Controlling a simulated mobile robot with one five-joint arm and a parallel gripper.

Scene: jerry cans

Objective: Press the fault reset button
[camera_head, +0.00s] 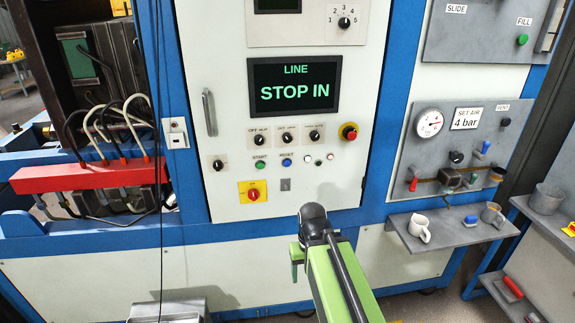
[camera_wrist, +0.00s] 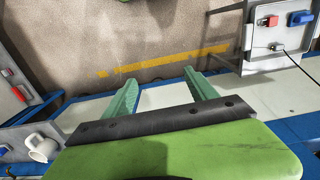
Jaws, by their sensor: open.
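The panel (camera_head: 230,110) in the head view carries a blue button (camera_head: 286,162) under a label that reads RESET. A green button (camera_head: 260,165) marked START is just left of it. My arm rises from the bottom of the head view, its black joint below the button row. My gripper (camera_wrist: 161,92) shows in the wrist view with two green fingers spread apart and nothing between them. The wrist view shows floor beyond the fingers, and no RESET button. The gripper is apart from the panel buttons.
The screen (camera_head: 294,85) reads LINE STOP IN. A shelf (camera_head: 450,232) with a white mug (camera_head: 419,229) juts out at right. A red bar (camera_head: 85,177) with cables is at left.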

